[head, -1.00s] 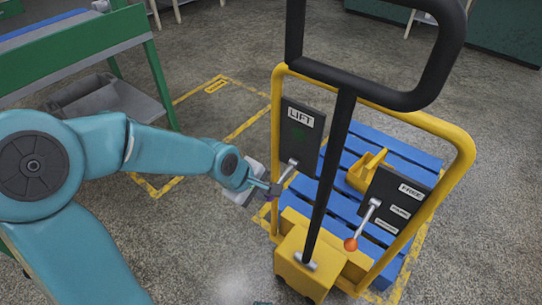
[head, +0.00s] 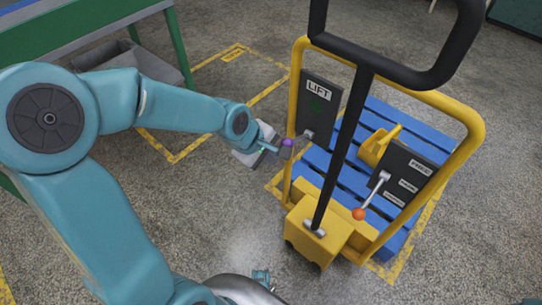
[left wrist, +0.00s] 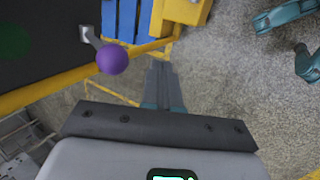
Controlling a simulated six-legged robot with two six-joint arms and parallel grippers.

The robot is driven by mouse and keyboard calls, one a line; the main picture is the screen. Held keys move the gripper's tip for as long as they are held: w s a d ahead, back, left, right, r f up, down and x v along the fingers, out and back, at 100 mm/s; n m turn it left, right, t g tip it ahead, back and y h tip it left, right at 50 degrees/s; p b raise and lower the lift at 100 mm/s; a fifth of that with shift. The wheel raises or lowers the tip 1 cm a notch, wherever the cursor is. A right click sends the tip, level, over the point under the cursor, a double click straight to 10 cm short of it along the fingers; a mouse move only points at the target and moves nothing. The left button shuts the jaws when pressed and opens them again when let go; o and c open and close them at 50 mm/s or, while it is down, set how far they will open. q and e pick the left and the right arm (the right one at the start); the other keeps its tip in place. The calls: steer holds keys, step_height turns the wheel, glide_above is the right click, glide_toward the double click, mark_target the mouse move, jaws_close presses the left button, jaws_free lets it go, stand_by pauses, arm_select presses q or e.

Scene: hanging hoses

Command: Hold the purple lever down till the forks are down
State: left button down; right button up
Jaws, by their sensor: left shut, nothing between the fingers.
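The purple lever's knob (head: 287,142) sits on a short grey rod on the black LIFT panel (head: 320,100); the rod slopes only slightly down. In the left wrist view the knob (left wrist: 112,60) is in full view, left of my fingers. My left gripper (head: 276,148) is shut and empty, its tip close beside the knob in the head view; I cannot tell whether they touch. The forks are hidden under the blue pallet (head: 405,122). My right gripper is not in view.
An orange-knobbed lever (head: 359,214) hangs on the right panel (head: 405,170). The yellow frame (head: 474,128) and black handle (head: 425,80) rise around the panels. A green bench (head: 90,42) stands at the left. Floor left of the truck is mostly clear.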

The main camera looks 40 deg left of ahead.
arm_select(q)
steer(key=p+v, duration=0.2)
steer(key=v, duration=0.8)
steer(key=shift+s+f+p, duration=0.2)
steer(key=shift+s+p, duration=0.1)
steer(key=shift+p, duration=0.05)
steer(key=shift+a, duration=0.1)
